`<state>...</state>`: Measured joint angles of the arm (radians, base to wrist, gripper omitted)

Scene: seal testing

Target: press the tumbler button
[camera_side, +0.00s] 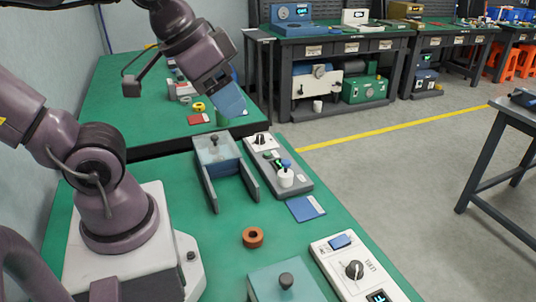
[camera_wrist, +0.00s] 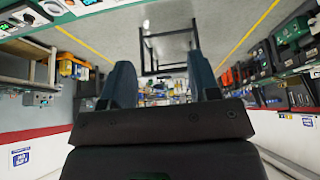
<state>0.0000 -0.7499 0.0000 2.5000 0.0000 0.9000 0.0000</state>
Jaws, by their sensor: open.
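My gripper (camera_side: 230,103) is high over the far part of the green bench, pointing down and to the right in the side view. In the wrist view its two dark fingers (camera_wrist: 160,84) stand apart with nothing between them. A grey control panel (camera_side: 300,184) lies below it, with a black knob, a small green display, a blue button (camera_side: 286,163) and a white cylinder (camera_side: 285,178). A white panel (camera_side: 335,262) at the near right has another blue button (camera_side: 341,242) and a black knob (camera_side: 354,269). I cannot tell which button is the tumbler's. My gripper touches neither panel.
A grey-blue fixture with side rails (camera_side: 215,150) stands beside the grey panel. A brown ring (camera_side: 253,237), a blue card (camera_side: 305,208) and a knobbed block (camera_side: 283,284) are on the bench. Small parts lie on the farther bench. The green surface around the ring is clear.

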